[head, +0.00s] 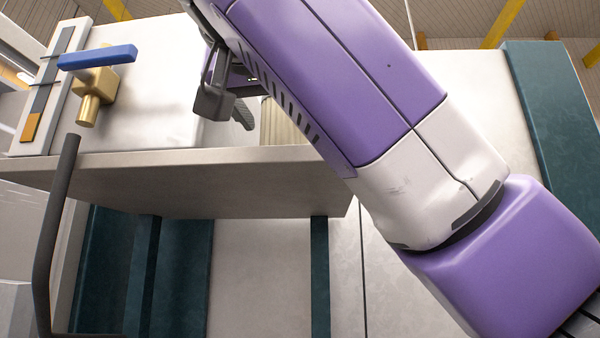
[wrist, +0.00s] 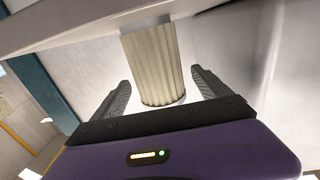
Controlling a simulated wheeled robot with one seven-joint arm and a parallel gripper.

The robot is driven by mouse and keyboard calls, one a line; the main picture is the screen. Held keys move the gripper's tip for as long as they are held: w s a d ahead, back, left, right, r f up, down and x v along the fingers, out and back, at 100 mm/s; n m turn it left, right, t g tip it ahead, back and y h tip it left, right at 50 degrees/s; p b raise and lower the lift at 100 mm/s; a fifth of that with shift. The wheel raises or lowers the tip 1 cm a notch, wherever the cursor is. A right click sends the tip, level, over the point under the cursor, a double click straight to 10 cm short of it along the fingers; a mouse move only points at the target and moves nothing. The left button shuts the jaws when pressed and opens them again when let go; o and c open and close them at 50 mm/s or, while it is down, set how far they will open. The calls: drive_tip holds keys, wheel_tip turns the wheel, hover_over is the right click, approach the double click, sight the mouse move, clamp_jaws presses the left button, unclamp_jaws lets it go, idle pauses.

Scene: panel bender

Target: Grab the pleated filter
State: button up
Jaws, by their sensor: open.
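The pleated filter (wrist: 153,63) is a cream ribbed cylinder with a grey end cap, in the middle of the wrist view. My gripper (wrist: 160,85) is open, with one dark finger on each side of the filter and a gap to both. In the head view the filter (head: 283,124) shows only in part, on the pale shelf behind my purple arm. My gripper (head: 228,108) is beside it there, partly hidden by the arm. The wrist view is turned, so the filter hangs down from the shelf edge in that picture.
The pale shelf (head: 180,190) runs across the head view. A brass valve with a blue handle (head: 97,57) and a gauge strip (head: 48,90) are at the left. A dark bent bar (head: 50,240) rises at the front left. A pale wall panel stands behind the filter.

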drive_tip(key=shift+w+d+f+p, duration=0.15)
drive_tip(key=shift+w+p, duration=0.25)
drive_tip(key=shift+w, duration=0.7)
drive_tip(key=shift+w+d+p, duration=0.1)
drive_tip(key=shift+w+p, duration=0.25)
drive_tip(key=shift+w, duration=0.75)
drive_tip(key=c, duration=1.7)
